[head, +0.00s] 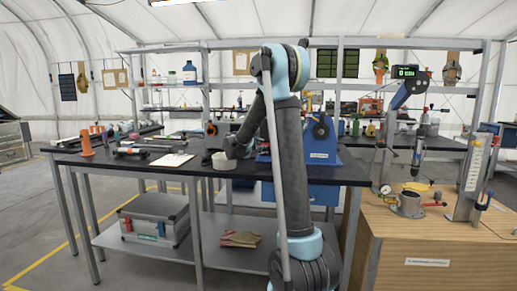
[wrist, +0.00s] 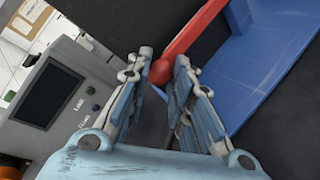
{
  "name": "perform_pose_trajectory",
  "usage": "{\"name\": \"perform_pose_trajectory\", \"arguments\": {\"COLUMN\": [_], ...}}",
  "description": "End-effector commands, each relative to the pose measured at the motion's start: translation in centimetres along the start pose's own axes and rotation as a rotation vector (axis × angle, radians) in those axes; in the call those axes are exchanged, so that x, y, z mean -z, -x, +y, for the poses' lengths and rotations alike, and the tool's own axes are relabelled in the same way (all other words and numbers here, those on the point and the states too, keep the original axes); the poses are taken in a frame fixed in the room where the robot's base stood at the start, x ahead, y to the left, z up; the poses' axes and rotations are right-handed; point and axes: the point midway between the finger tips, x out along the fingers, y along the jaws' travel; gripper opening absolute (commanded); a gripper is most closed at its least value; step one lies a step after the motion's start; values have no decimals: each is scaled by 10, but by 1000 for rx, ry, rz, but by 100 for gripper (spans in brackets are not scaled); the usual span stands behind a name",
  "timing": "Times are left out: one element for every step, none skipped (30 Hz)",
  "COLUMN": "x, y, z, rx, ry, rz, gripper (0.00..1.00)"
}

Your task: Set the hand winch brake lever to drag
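In the wrist view a red lever (wrist: 195,38) runs from the top down to the fingertips of my gripper (wrist: 163,68). Its lower end lies between the two fingertips, with little room on either side. I cannot tell whether the fingers press on it. A blue metal frame (wrist: 270,60) stands beside the lever on the right. In the head view the blue winch body (head: 322,157) sits on the dark bench, partly hidden by my arm. My gripper (head: 228,160) is low over the bench left of it, small and partly covered. The lever's setting marks are not readable.
A grey box with a dark screen (wrist: 50,93) and buttons is close on the gripper's left. A white paper (head: 172,160) and tools lie on the bench (head: 110,162). A wooden cabinet (head: 430,262) with a gauge fixture stands at right. Shelves line the back.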

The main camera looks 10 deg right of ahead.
Motion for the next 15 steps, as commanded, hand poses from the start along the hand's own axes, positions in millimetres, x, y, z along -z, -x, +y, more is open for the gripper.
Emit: {"name": "perform_pose_trajectory", "arguments": {"x": [0, 0, 0, -1, -2, -3, -5, -7, -10, -12, -14, -17, -19, -20, -22], "y": [0, 0, 0, 0, 0, 0, 1, 1, 2, 2, 3, 4, 4, 4, 4], "z": [0, 0, 0, 1, 2, 3, 5, 7, 9, 11, 14, 16, 18, 20, 21], "rx": [0, 0, 0, 1, 2, 5, 8, 11, 16, 20, 23, 29, 32, 34, 38], "ry": [0, 0, -1, -5, -12, -26, -40, -56, -82, -101, -121, -146, -164, -180, -198], "rz": [0, 0, 0, 2, 5, 11, 17, 24, 35, 44, 52, 63, 71, 78, 87], "gripper": [0, 0, 0, 0, 0, 0, 0, 0, 0, 0, 0, 0, 0, 0, 0]}}
